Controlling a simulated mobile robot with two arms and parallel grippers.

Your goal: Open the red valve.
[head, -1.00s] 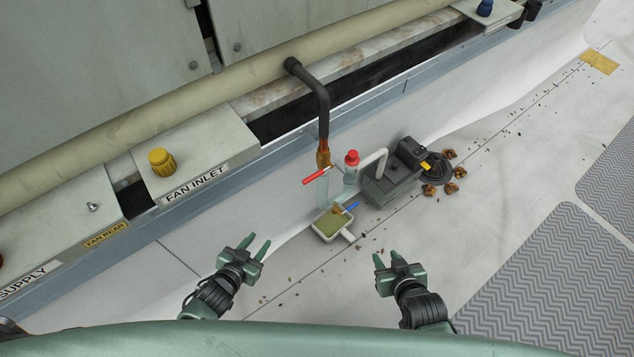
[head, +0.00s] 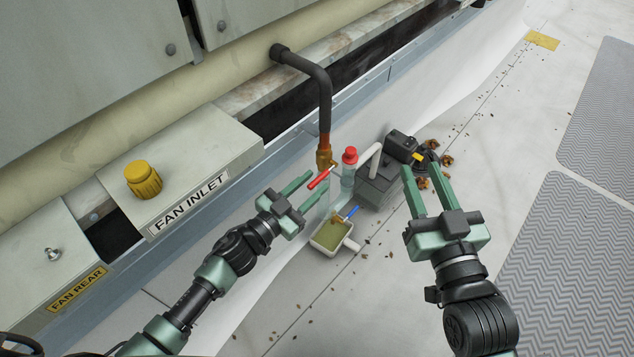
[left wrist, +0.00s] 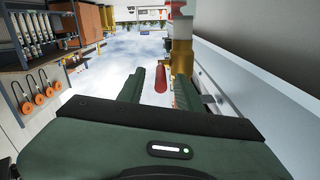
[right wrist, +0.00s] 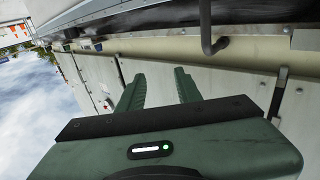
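The red valve is a red lever handle (head: 321,179) on a brass valve body (head: 324,157) at the lower end of a bent pipe (head: 322,100). The lever slants down to the left. My left gripper (head: 315,187) is open, its fingertips close to the lever's lower end. In the left wrist view the red lever (left wrist: 161,79) shows between the two open fingers (left wrist: 158,85), with the brass body (left wrist: 181,57) behind the right finger. I cannot tell whether a finger touches it. My right gripper (head: 424,174) is open and empty, over the floor to the right.
A red-capped clear tube (head: 348,178) stands just right of the valve. Below is a small tray (head: 322,247) of greenish liquid with a blue-handled tool (head: 349,212). A grey pump box (head: 378,188) stands to the right. A yellow knob (head: 143,180) sits on the ledge left.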

